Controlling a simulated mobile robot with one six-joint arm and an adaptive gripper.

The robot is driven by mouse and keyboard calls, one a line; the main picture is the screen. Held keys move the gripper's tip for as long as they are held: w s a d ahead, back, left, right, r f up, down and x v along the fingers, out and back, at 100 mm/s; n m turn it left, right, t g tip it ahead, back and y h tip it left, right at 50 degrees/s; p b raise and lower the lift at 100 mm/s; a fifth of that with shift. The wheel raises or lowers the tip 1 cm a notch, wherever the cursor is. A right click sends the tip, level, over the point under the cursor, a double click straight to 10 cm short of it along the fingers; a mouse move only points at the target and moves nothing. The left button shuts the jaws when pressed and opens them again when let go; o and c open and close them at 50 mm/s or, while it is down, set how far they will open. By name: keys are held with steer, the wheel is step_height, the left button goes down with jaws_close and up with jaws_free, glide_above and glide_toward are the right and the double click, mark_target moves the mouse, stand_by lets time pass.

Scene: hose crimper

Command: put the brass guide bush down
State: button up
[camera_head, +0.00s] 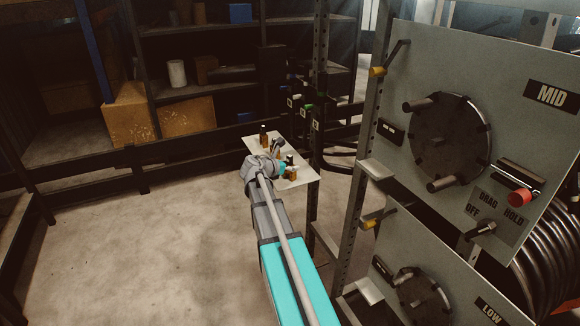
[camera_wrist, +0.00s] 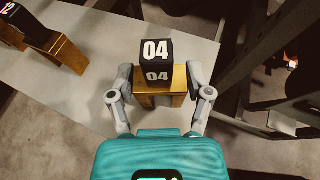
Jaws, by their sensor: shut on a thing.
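The brass guide bush (camera_wrist: 158,88), a gold-coloured piece under a black block marked 04, is between the two grey fingers of my gripper (camera_wrist: 160,84) in the wrist view. The fingers are closed in on its left and right sides. It is over the pale shelf plate (camera_wrist: 85,78); I cannot tell whether it touches the plate. In the head view my gripper (camera_head: 284,168) is at the small pale shelf (camera_head: 306,177), and the brass and black piece is small beside it.
A similar gold piece with a black numbered block (camera_wrist: 40,36) stands on the plate at upper left in the wrist view. Dark frame bars (camera_wrist: 262,75) are close on the right. A large grey panel marked MID (camera_head: 505,95) stands to the right in the head view. Floor on the left is clear.

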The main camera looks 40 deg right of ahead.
steer(key=o, duration=1.2)
steer(key=shift+o, duration=0.2)
steer(key=shift+r, duration=0.1)
steer(key=shift+a+r+p, duration=0.1)
steer(key=shift+a+p, duration=0.1)
steer(key=shift+p, duration=0.1)
steer(key=p+v, duration=0.4)
steer(key=v, duration=0.7)
steer(key=shift+a, duration=0.25)
steer(key=shift+s+r, duration=0.1)
